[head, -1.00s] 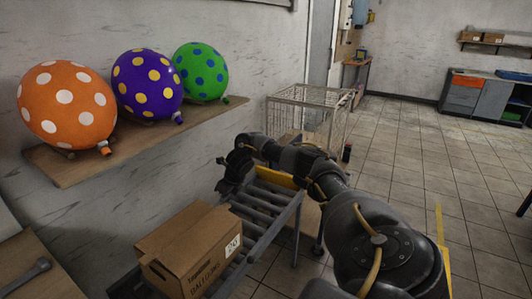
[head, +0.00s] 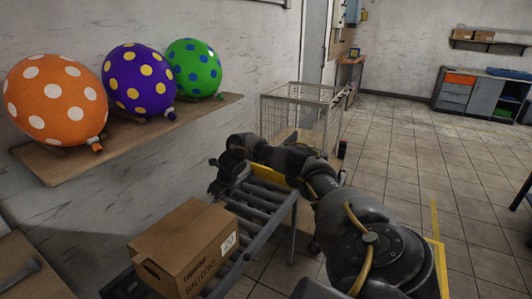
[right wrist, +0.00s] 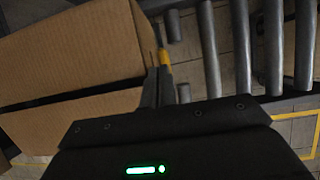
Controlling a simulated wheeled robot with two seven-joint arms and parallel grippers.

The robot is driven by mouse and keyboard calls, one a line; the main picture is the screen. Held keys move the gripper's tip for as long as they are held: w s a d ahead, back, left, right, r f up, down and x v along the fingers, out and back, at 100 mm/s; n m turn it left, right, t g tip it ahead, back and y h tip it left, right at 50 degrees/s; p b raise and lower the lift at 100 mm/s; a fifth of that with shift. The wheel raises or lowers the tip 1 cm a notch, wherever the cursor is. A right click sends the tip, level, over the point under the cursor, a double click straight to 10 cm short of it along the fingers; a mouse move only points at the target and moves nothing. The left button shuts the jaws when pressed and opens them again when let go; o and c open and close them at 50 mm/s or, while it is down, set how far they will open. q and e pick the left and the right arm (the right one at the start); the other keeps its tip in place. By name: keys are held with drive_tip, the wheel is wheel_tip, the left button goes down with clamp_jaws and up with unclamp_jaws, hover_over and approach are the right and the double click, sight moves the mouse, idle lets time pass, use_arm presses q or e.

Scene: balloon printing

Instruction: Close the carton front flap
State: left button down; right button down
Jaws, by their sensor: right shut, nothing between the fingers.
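The brown carton (head: 190,245) sits on the roller conveyor (head: 262,205) at the bottom of the head view, with print and a white label on its side. Its top looks mostly covered; I cannot tell which panel is the front flap. In the right wrist view, a cardboard panel (right wrist: 70,50) fills the upper left, with a dark gap between it and a lower panel (right wrist: 80,115). My right gripper (head: 216,176) is beyond the carton, over the conveyor. Its shut fingers (right wrist: 161,62) are beside the panel edge; contact is unclear. My left gripper is out of view.
Orange, purple and green dotted balloons (head: 140,82) rest on a wall shelf (head: 60,165). A wire cage (head: 300,112) stands behind the conveyor. A table with a tool (head: 22,275) is at lower left. The tiled floor at right is open.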

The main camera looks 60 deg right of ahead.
drive_tip(key=shift+r+p, duration=0.65)
drive_tip(key=shift+r, duration=0.15)
drive_tip(key=shift+r, duration=0.15)
drive_tip(key=w+r, duration=0.5)
drive_tip(key=r, duration=0.6)
drive_tip(key=shift+w+d+r, duration=0.15)
drive_tip(key=shift+w+r, duration=0.1)
drive_tip(key=shift+w, duration=0.1)
